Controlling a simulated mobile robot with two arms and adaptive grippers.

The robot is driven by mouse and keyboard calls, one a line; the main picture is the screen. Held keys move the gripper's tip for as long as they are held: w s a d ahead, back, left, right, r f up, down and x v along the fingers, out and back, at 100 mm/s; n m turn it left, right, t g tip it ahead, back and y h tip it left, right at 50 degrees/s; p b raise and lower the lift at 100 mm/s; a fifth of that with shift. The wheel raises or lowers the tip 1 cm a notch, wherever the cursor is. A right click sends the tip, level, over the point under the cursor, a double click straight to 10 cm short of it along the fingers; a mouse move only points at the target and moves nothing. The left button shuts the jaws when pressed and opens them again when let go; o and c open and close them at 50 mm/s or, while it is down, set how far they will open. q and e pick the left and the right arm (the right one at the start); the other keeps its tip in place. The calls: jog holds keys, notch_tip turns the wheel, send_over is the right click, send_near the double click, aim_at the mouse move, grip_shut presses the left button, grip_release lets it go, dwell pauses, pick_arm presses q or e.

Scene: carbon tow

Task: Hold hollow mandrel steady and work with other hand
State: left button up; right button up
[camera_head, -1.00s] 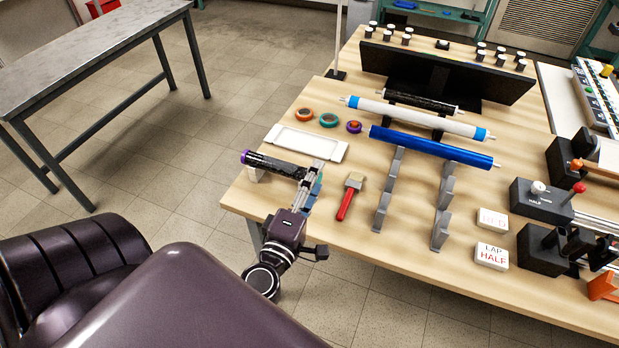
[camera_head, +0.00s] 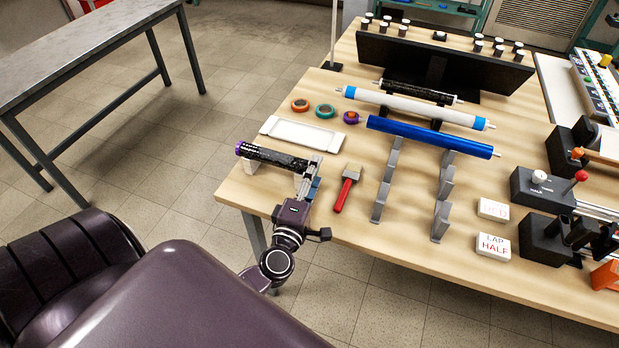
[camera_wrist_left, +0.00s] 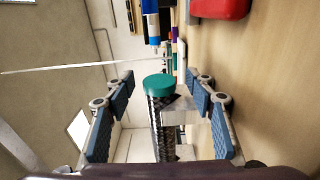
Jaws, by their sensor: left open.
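A black carbon-patterned tube (camera_head: 270,155), which I take for the hollow mandrel, lies on light supports near the table's left front corner. Its left end has a purple ring. My left gripper (camera_head: 310,172) is at the tube's right end, over the table edge. In the left wrist view the tube (camera_wrist_left: 162,128) has a teal end cap (camera_wrist_left: 158,85) and rests on a pale block (camera_wrist_left: 180,110). The tube lies between my left gripper's open blue-padded fingers (camera_wrist_left: 160,105), with a gap on both sides. My right gripper is not in view.
A red-handled brush (camera_head: 346,188) lies right of my gripper. A white tray (camera_head: 300,134) and tape rolls (camera_head: 325,110) lie behind. Grey stands (camera_head: 390,178), a blue roll (camera_head: 430,137) and a white roll (camera_head: 415,106) are to the right. A LAP HALF sign (camera_head: 491,246) stands at front.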

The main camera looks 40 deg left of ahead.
pick_arm(q)
jog(key=shift+w+a, duration=0.15)
jog(key=shift+w, duration=0.4)
jog(key=shift+c, duration=0.6)
jog(key=c, duration=1)
jog(key=o, duration=1.1)
